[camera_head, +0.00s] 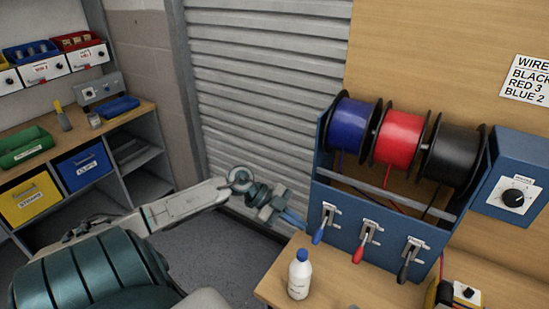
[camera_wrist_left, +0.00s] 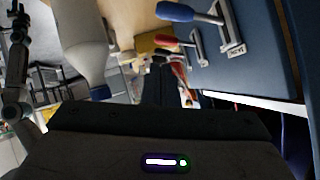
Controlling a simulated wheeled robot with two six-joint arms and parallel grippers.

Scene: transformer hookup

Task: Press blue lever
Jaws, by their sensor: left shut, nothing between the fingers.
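The blue lever (camera_head: 318,236) hangs from its bracket on the left of the blue spool stand's front panel, angled down. It also shows in the left wrist view (camera_wrist_left: 176,12), near the top. My left gripper (camera_head: 292,220) is shut and empty, just left of the stand and a little above and left of the blue lever's handle. Its dark fingers (camera_wrist_left: 160,88) point into the middle of the left wrist view, apart from the lever. My right gripper is not in view.
The red lever (camera_head: 358,255) and black lever (camera_head: 404,272) are to the right on the panel. A white bottle (camera_head: 299,276) with a blue cap stands on the table close below the blue lever. Blue, red and black spools (camera_head: 400,138) sit above.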

